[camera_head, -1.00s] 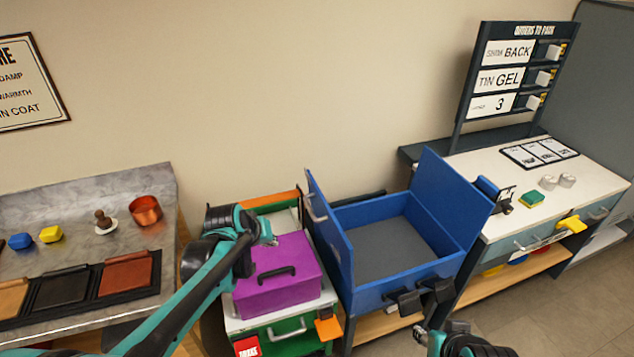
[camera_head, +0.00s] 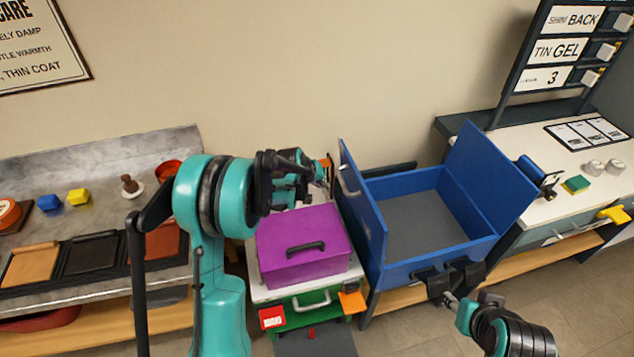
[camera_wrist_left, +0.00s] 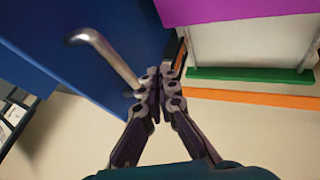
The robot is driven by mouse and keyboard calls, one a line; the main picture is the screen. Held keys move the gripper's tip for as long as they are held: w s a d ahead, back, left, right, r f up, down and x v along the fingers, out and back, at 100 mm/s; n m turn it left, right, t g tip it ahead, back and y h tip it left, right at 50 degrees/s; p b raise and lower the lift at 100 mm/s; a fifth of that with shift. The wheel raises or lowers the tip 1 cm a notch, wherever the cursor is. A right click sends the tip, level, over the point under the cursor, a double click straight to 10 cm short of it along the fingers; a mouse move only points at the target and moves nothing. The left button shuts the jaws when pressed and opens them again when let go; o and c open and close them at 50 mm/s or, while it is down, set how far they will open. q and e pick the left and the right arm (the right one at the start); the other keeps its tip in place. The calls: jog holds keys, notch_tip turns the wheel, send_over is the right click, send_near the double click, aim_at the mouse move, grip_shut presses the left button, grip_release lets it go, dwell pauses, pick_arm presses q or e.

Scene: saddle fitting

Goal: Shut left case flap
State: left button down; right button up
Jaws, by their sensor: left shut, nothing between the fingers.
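The blue case (camera_head: 415,215) stands open and empty with a grey floor. Its left flap (camera_head: 362,205) stands upright, with a metal handle (camera_head: 347,180) on its outer side. The right flap (camera_head: 490,180) also stands up, leaning outward. My left gripper (camera_head: 322,172) is just left of the left flap, near its handle. In the left wrist view, the shut, empty fingers (camera_wrist_left: 155,82) are beside the flap (camera_wrist_left: 60,50) and its bent handle (camera_wrist_left: 105,60); I cannot tell whether they touch.
A purple box (camera_head: 300,245) sits left of the case on a green-drawered cabinet (camera_head: 310,305). A stone bench (camera_head: 110,155) with leather pieces is at the left. A white-topped bench (camera_head: 560,190) and an order board (camera_head: 560,50) stand at the right.

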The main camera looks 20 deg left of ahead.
pick_arm(q)
jog(key=d, duration=0.1)
jog(key=w+d, duration=0.2)
jog(key=shift+w+d+f+b, duration=0.2)
jog(key=shift+f+b, duration=0.05)
jog(key=shift+b, duration=0.05)
jog(key=shift+r, duration=0.1)
